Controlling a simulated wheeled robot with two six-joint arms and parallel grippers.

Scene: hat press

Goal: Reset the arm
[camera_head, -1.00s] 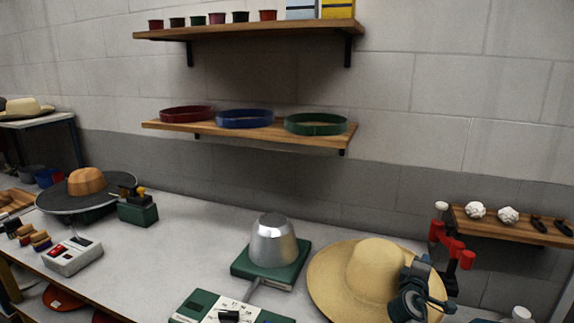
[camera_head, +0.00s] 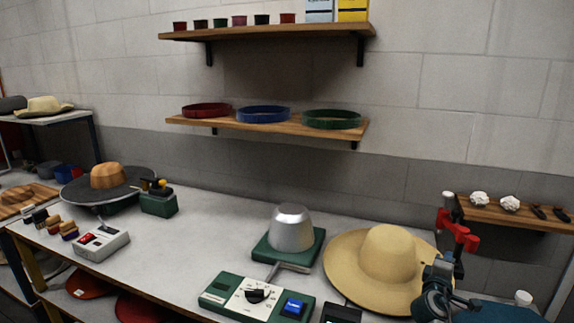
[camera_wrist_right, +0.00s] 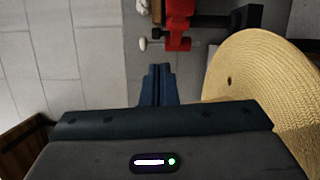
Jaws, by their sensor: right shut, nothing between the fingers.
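My right gripper (camera_head: 446,262) is at the lower right of the head view, in front of the right edge of the straw hat's brim. In the right wrist view its two dark fingers (camera_wrist_right: 156,84) are together with nothing between them. The straw hat (camera_head: 388,250) lies on the worktable, and its brim shows at the right of the wrist view (camera_wrist_right: 265,85). My left gripper is not in view.
A red fixture (camera_head: 458,232) stands close behind my right gripper. The metal hat form (camera_head: 291,228) on its green base and the dial control box (camera_head: 240,297) are left of the hat. A low wooden shelf (camera_head: 520,216) is on the right wall.

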